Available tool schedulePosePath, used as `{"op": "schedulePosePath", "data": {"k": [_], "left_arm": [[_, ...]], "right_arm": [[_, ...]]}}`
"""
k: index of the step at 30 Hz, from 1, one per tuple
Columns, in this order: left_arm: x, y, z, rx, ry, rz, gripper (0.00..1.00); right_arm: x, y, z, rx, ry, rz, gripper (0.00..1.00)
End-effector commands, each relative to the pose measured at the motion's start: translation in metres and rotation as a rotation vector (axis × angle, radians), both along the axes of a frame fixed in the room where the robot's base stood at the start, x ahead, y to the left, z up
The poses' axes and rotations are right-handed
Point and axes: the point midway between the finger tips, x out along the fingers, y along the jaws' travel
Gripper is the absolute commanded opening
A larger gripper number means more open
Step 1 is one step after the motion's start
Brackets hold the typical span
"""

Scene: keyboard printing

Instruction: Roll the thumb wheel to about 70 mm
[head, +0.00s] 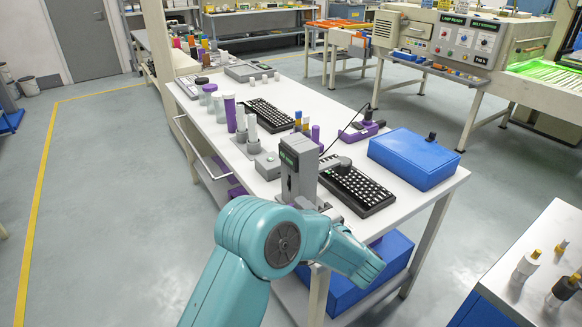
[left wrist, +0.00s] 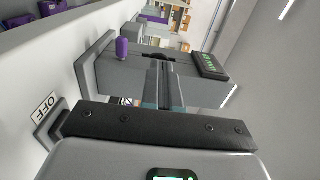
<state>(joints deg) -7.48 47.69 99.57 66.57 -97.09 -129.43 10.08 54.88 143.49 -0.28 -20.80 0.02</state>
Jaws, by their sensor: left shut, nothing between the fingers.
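The grey gauge unit (head: 299,168) stands upright at the near end of the white bench in the head view. In the left wrist view its grey body (left wrist: 120,78) fills the middle, with a green-lit display (left wrist: 208,66) on the right and a purple knob (left wrist: 122,48) on the left. A dark ribbed part (left wrist: 157,57), apparently the thumb wheel, lies just beyond my left fingertips. My left gripper (left wrist: 164,75) is shut and empty, pointing at it; contact is unclear. In the head view my left gripper (head: 318,206) is small beside the unit's base. The display reading is too small to read.
A black keyboard (head: 356,188) lies beside the unit, with a blue box (head: 413,158) to its right. Another keyboard (head: 268,115) and several cylinders stand farther back. An OFF plate (left wrist: 46,109) shows near my left wrist. The white bench (head: 420,202) is clear at its right corner.

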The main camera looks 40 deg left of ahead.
Motion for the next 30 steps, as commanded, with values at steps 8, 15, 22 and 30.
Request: {"op": "schedulePosePath", "data": {"k": [8,15,22,30], "left_arm": [[0.010,0.032,-0.004,-0.001,-0.002,0.007,0.00],[0.020,0.055,0.003,0.000,0.002,0.002,0.00],[0.023,0.060,0.000,-0.001,0.001,-0.001,0.00],[0.023,0.060,0.000,0.000,0.001,-0.002,0.00]], "right_arm": [[0.000,0.000,-0.019,0.000,0.000,0.000,0.43],[0.000,0.000,0.002,0.000,-0.001,0.000,0.43],[0.000,0.000,0.004,0.000,0.000,0.000,0.43],[0.000,0.000,0.004,0.000,0.000,0.000,0.43]]}}
